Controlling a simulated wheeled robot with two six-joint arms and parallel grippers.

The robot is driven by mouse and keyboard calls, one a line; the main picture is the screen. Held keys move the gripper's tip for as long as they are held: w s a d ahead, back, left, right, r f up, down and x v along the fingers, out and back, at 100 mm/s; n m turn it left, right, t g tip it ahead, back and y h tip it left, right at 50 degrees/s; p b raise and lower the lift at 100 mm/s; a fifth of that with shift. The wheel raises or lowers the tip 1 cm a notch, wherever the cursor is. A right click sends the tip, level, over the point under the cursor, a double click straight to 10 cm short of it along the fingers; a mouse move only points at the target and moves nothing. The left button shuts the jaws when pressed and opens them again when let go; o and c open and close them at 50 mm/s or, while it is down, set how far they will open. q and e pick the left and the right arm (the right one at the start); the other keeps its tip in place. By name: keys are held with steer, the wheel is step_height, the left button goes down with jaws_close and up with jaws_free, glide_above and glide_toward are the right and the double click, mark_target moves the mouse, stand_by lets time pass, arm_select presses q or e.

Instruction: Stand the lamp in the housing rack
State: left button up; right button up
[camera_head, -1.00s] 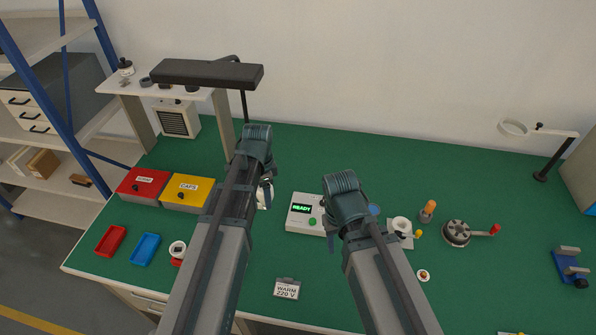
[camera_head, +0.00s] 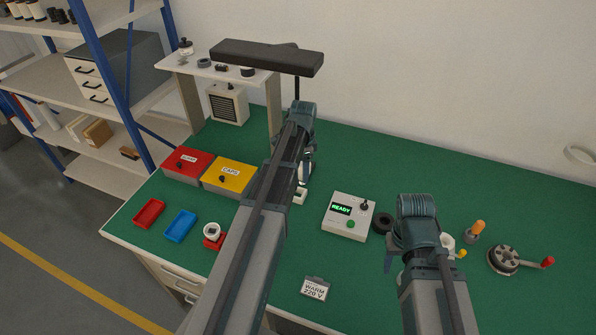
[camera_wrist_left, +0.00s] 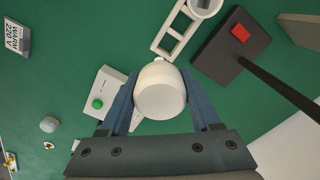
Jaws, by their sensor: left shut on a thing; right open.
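A round white lamp (camera_wrist_left: 162,92) sits between the fingers of my left gripper (camera_wrist_left: 160,98) in the left wrist view. That gripper is shut on it. A white rack (camera_wrist_left: 177,38) with square openings lies on the green bench just beyond the lamp, and a round whitish cup (camera_wrist_left: 205,5) stands at its far end. The lamp looks apart from the rack, but its height is hard to judge. In the head view my left gripper (camera_head: 306,172) is partly hidden by its own arm. My right gripper (camera_head: 398,258) is over the bench, its fingers mostly hidden by its wrist.
A control box (camera_head: 348,216) reading READY stands between my arms, beside a black ring (camera_head: 382,222). Red (camera_head: 187,166) and yellow (camera_head: 229,177) boxes stand left. A dark stand base (camera_wrist_left: 228,55) with a pole borders the rack. A WARM 220 V sign (camera_head: 315,288) is in front.

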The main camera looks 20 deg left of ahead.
arm_select(q)
steer(key=shift+w+a+f, duration=0.15)
steer(key=shift+w+a, duration=0.05)
steer(key=shift+a, duration=0.35)
steer(key=shift+w+a+f, duration=0.1)
steer(key=shift+w+a, duration=0.05)
steer(key=shift+a, duration=0.35)
arm_select(e)
steer(key=shift+f, duration=0.25)
arm_select(q)
steer(key=b, duration=0.6)
glide_above(303, 191)
steer(key=s+a, duration=0.1)
steer(key=s, duration=0.1)
step_height(303, 191, down, 6)
steer(key=shift+a, duration=0.15)
arm_select(e)
step_height(303, 191, down, 6)
arm_select(q)
steer(key=shift+f+b, duration=0.25)
steer(key=shift+b, duration=0.05)
arm_select(e)
steer(key=shift+f, duration=0.2)
arm_select(q)
steer(key=shift+f+b, duration=0.35)
steer(key=shift+b, duration=0.05)
arm_select(e)
steer(key=shift+f, duration=0.4)
